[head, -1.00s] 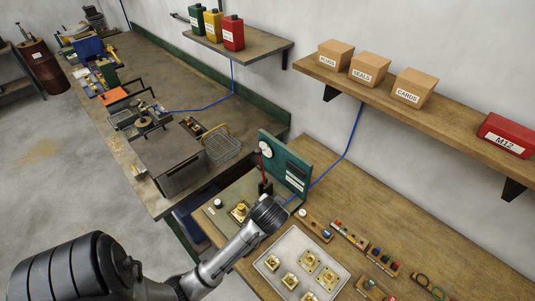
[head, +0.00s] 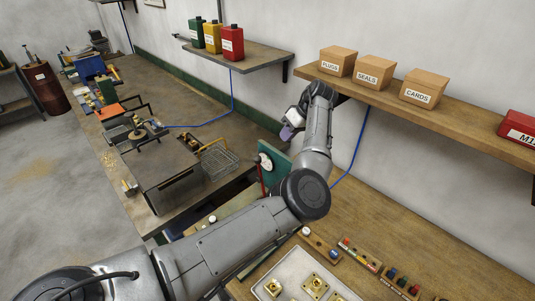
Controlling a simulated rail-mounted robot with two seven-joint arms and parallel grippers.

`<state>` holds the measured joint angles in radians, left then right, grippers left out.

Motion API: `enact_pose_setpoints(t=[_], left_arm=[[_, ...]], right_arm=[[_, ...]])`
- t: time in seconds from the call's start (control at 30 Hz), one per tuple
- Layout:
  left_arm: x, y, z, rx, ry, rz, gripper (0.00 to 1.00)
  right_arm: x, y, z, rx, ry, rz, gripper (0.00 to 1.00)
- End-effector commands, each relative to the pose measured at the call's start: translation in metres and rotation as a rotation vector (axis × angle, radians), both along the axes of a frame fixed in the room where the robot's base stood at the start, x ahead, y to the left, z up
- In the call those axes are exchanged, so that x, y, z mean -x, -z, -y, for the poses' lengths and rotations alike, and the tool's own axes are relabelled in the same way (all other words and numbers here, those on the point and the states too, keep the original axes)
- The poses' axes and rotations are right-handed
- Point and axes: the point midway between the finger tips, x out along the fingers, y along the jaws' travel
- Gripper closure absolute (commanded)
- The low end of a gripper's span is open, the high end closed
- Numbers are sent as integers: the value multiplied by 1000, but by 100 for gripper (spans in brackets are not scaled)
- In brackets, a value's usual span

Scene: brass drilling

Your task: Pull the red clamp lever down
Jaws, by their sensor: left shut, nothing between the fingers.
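The red clamp lever (head: 262,180) shows as a thin red upright strip beside the green panel (head: 272,152) with a round white gauge. My own left arm hides its lower part and most of the fixture below. My left gripper (head: 287,133) is raised above and slightly right of the lever, in front of the wall, with its fingers shut and empty. It appears apart from the lever. My right gripper is out of view.
A shelf with boxes (head: 373,72) is close to my left wrist. A shelf with coloured bottles (head: 232,42) is at the upper left. A tray of brass parts (head: 272,270) lies on the bench at the front. A wire basket (head: 220,162) stands left of the panel.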

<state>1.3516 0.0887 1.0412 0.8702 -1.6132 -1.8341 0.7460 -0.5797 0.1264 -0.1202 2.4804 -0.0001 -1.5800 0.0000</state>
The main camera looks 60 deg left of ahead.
Motion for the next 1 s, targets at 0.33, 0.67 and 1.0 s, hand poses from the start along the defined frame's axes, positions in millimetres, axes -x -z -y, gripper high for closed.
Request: enact_pose_setpoints(t=[0.33,0.67,1.0], left_arm=[[-19,-33,20,-20,-16,-50,100],[-19,-33,20,-21,-17,-51,100],[-2,-5,9,-19,-19,-51,100]], right_arm=[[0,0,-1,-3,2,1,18],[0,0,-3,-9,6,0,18],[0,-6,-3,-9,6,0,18]])
